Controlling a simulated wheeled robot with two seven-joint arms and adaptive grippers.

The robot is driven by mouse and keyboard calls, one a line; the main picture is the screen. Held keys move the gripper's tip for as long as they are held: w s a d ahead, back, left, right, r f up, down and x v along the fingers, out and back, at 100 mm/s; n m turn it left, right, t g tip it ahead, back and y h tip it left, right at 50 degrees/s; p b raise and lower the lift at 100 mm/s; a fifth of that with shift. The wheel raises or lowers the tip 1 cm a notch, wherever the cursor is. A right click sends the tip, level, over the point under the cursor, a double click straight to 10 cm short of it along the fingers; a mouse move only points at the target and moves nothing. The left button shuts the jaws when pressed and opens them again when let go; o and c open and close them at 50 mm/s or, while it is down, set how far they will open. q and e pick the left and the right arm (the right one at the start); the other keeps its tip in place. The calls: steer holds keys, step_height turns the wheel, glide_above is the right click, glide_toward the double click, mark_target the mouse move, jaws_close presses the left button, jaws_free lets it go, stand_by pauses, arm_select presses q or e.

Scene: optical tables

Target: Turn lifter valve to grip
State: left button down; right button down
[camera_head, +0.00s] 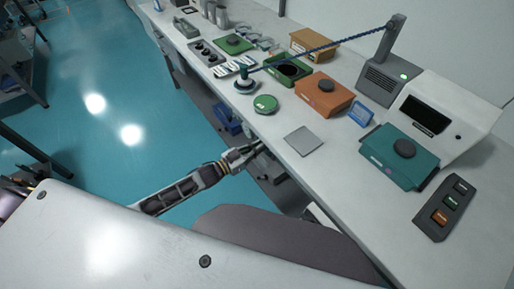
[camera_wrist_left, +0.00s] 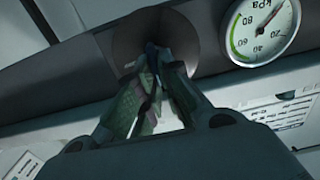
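My left gripper (camera_head: 258,147) reaches in from the left, at the front edge of the bench in the head view. In the left wrist view its two fingers (camera_wrist_left: 155,62) come together at the tips, in front of a dark round fitting (camera_wrist_left: 125,48) on a dark cylindrical body (camera_wrist_left: 60,85). A small dark piece shows at the fingertips; I cannot tell whether it is a valve lever or whether they hold it. A round kPa gauge (camera_wrist_left: 262,30) sits to the right of the fingers. The lifter's suction head (camera_head: 245,85) stands on the bench under a blue hose (camera_head: 320,48). My right gripper is out of view.
The bench (camera_head: 345,190) holds a green round pad (camera_head: 265,103), a grey square plate (camera_head: 304,140), an orange box (camera_head: 325,98), a teal box (camera_head: 400,158) and a button panel (camera_head: 444,208). A white surface (camera_head: 110,240) fills the lower left. Open floor lies at left.

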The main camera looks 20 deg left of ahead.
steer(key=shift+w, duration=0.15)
arm_select(q)
steer(key=shift+m, duration=0.4)
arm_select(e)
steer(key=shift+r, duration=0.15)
arm_select(q)
steer(key=m, duration=0.5)
steer(key=f+m+b, duration=0.1)
steer(key=m, duration=0.5)
steer(key=s+d+m, duration=0.1)
steer(key=m, duration=0.4)
steer(key=shift+d+f+m, duration=0.1)
steer(key=shift+f+m, duration=0.3)
steer(key=shift+m, duration=0.3)
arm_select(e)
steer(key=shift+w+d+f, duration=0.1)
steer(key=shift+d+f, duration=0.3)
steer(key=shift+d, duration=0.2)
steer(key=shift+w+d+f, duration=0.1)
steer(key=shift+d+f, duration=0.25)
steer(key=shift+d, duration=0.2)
